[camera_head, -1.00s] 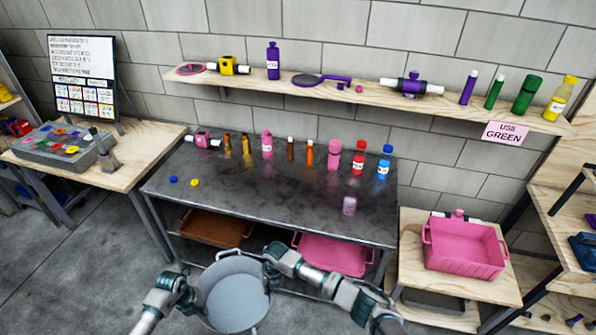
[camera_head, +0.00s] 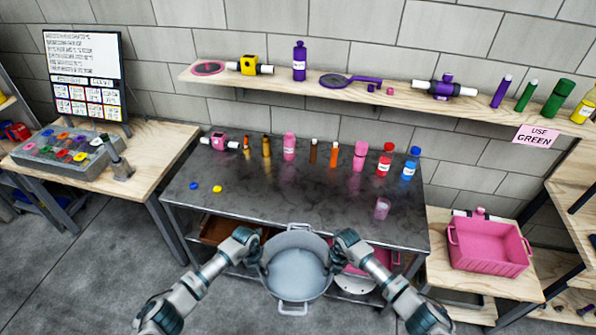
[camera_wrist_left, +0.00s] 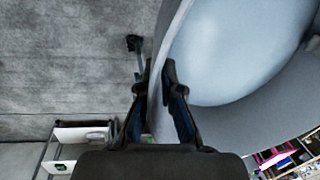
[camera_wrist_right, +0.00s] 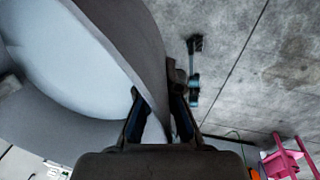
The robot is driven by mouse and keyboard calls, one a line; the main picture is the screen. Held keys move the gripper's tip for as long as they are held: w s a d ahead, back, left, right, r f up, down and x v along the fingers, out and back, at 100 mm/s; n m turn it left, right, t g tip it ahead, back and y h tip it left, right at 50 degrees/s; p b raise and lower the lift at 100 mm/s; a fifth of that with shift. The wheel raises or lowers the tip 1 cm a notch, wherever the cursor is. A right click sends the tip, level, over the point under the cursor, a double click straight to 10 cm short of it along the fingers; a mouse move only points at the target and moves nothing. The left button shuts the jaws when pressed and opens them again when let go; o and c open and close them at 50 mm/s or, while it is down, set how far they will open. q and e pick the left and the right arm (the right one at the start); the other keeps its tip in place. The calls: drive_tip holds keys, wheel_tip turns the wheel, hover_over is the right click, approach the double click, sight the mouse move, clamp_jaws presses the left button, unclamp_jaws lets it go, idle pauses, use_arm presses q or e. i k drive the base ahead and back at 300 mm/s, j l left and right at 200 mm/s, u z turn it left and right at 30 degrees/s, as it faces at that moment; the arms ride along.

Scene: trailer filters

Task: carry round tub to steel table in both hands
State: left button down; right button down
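The round tub (camera_head: 298,268) is grey with a pale inside. It is held upright and empty in front of the steel table (camera_head: 290,200), with its far rim overlapping the table's front edge in the head view. My left gripper (camera_head: 256,262) is shut on the tub's left wall; in the left wrist view its fingers (camera_wrist_left: 160,105) straddle the wall. My right gripper (camera_head: 342,262) is shut on the tub's right wall; in the right wrist view its fingers (camera_wrist_right: 158,110) straddle the wall. The tub hides part of the lower shelf.
Several bottles stand along the table's back, such as a red one (camera_head: 384,160). A blue cap (camera_head: 193,186), a yellow cap (camera_head: 217,189) and a pink jar (camera_head: 382,209) are nearer its front. The table's middle is clear. A pink bin (camera_head: 490,248) stands right.

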sight(296, 196)
drive_tip(key=i, duration=1.4)
